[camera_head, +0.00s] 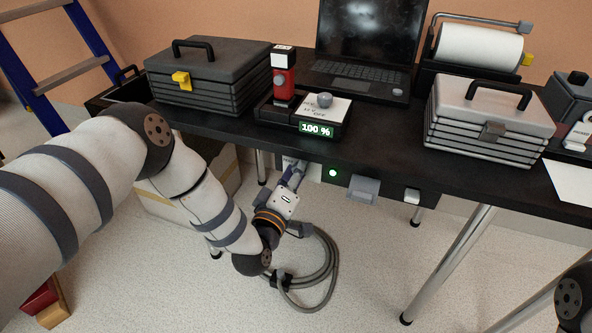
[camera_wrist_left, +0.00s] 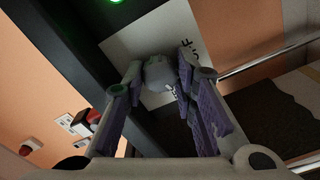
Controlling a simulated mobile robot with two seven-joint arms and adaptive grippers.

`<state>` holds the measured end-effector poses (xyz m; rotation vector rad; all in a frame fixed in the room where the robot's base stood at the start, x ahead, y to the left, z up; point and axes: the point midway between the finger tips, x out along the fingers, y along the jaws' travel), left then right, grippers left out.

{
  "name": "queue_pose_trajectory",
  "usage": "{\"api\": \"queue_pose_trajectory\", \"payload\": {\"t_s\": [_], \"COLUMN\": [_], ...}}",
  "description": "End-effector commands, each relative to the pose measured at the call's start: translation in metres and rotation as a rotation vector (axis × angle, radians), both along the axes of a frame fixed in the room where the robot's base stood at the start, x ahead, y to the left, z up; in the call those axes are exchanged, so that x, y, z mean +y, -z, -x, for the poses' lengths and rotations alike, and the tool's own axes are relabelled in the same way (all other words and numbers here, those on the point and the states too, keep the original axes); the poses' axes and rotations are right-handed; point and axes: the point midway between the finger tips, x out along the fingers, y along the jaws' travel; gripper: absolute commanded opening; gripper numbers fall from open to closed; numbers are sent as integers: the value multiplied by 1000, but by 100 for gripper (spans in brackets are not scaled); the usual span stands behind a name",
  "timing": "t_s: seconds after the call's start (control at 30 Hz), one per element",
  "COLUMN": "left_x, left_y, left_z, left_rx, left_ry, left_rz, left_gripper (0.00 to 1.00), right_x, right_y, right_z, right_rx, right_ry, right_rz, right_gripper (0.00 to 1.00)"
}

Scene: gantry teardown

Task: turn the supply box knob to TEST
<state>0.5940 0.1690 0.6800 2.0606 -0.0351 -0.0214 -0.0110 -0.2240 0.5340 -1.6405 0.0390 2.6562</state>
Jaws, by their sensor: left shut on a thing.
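The supply box (camera_head: 312,171) hangs under the front edge of the table. It has a lit green lamp (camera_head: 332,173), which also shows at the top of the left wrist view (camera_wrist_left: 117,2). My left gripper (camera_head: 297,168) reaches up to the left part of its front. In the left wrist view, the fingers (camera_wrist_left: 160,85) are closed on a pale grey knob (camera_wrist_left: 158,70) in front of a white label plate (camera_wrist_left: 197,42). Only part of the plate's lettering shows, so I cannot read the knob's setting. My right gripper is out of view.
On the black table (camera_head: 380,143) stand a dark toolbox (camera_head: 205,80), a unit with a 100 % display (camera_head: 316,129), a laptop (camera_head: 370,45) and a silver toolbox (camera_head: 485,120). A coiled grey cable (camera_head: 328,280) lies on the floor beneath my left forearm. A box (camera_head: 160,205) stands under the table.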

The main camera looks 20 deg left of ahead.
Motion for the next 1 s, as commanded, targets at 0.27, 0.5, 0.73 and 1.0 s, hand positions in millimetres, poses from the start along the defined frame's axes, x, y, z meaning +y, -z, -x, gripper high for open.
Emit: {"api": "queue_pose_trajectory", "payload": {"t_s": [0.27, 0.5, 0.73, 1.0], "left_x": [-1, 0, 0, 0], "left_y": [-1, -1, 0, 0], "left_z": [0, 0, 0, 0], "left_rx": [-8, -11, -12, -11], "left_ry": [1, 0, 0, 0], "left_rz": [-184, -275, -309, -313], "left_gripper": [0, 0, 0, 0], "right_x": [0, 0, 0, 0], "right_y": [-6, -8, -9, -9], "right_z": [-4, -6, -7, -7], "right_rx": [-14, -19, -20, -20], "right_ry": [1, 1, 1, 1], "right_rz": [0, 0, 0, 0], "right_gripper": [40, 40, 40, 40]}}
